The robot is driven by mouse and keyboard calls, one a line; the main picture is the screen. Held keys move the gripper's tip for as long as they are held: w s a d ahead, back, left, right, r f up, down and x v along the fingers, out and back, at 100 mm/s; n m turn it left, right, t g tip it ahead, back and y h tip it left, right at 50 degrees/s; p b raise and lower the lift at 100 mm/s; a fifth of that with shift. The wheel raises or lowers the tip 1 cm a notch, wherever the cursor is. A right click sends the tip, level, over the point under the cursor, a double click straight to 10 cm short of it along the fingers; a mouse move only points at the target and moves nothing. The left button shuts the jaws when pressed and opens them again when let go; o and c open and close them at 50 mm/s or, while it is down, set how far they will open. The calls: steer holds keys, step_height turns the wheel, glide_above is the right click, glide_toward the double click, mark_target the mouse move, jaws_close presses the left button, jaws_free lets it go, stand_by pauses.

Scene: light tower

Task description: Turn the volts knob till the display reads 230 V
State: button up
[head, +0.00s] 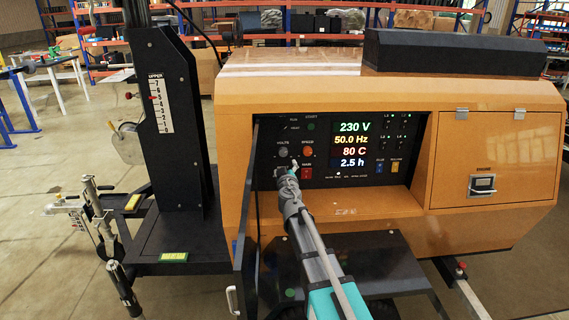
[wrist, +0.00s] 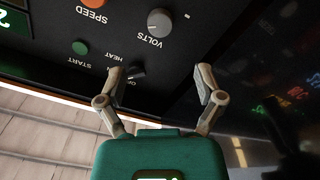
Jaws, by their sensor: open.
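The grey volts knob (head: 283,152) is on the black control panel, left of the display (head: 354,127), whose top line reads 230 V in green. The knob also shows in the wrist view (wrist: 160,22), upside down, with its VOLTS label below it. My gripper (head: 293,168) is in front of the panel, just below the knob. In the wrist view my gripper (wrist: 160,74) has its fingers spread wide with nothing held. The knob appears beyond the fingertips and apart from them.
The orange speed knob (head: 308,151) is right of the volts knob. A dark heat switch (wrist: 136,72) shows close to one fingertip, with a green start button (wrist: 80,47) beside it. The open panel door (head: 246,210) stands left of my arm.

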steer(key=shift+s, duration=0.95)
steer(key=s+d+f+m+g+h+p, duration=0.4)
steer(key=s+d+m+g+h+p, duration=0.35)
steer(key=s+d, duration=0.7)
steer(key=s+a+f+g+y+p, duration=0.1)
steer(key=s+a+g+y, duration=0.1)
steer(key=s+g, duration=0.3)
steer(key=s+a+f+n+g+y+p, duration=0.1)
steer(key=s+g+y, duration=0.4)
steer(key=s, duration=0.8)
steer(key=shift+s+a+f+p, duration=0.2)
steer(key=shift+a+f+p, duration=0.4)
steer(key=shift+f+p, duration=0.2)
steer(key=shift+n+g+y, duration=0.25)
